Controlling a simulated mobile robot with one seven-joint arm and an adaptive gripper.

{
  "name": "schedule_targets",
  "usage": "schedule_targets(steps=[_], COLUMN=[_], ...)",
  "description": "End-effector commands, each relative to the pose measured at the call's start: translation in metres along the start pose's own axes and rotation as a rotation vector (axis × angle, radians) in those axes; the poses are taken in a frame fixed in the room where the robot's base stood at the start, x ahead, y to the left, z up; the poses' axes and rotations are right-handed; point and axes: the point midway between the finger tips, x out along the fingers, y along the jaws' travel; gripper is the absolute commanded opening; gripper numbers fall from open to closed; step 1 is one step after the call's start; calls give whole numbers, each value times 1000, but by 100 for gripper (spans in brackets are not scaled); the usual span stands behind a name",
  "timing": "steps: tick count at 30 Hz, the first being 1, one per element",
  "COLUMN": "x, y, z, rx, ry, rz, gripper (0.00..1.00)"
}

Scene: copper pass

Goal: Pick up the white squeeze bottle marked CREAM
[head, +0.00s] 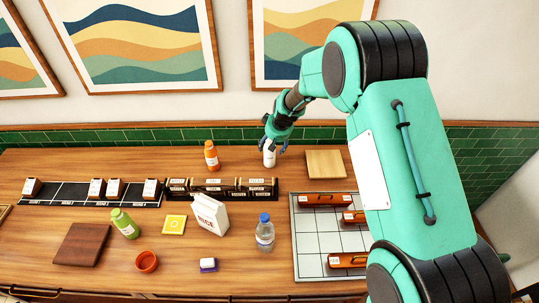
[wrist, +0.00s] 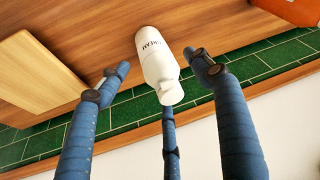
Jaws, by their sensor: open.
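The white squeeze bottle marked CREAM (wrist: 155,55) stands near the back of the wooden table. In the head view the white bottle (head: 269,158) is partly hidden by my fingers. My gripper (head: 275,142) is just above and around its top. In the wrist view my gripper (wrist: 160,72) is open, with blue fingers spread left, right and below the bottle. Gaps show between the left and right fingertips and the bottle. The lower finger is near the nozzle end; I cannot tell whether it touches.
A wooden board (head: 326,164) lies just right of the bottle. An orange bottle (head: 211,156) stands to its left. A black rack (head: 222,194) is in front. The green tiled wall (head: 180,136) is close behind. A gridded tray (head: 311,243) lies front right.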

Motion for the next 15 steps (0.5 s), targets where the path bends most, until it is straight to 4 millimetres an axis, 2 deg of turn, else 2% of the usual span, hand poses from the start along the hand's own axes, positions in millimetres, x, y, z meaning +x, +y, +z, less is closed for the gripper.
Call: schedule_targets(steps=[8,15], x=[4,25], y=[0,0], z=[0,-1], rx=[0,-1], ry=[-1,-2], rz=[0,-1], gripper=[65,65])
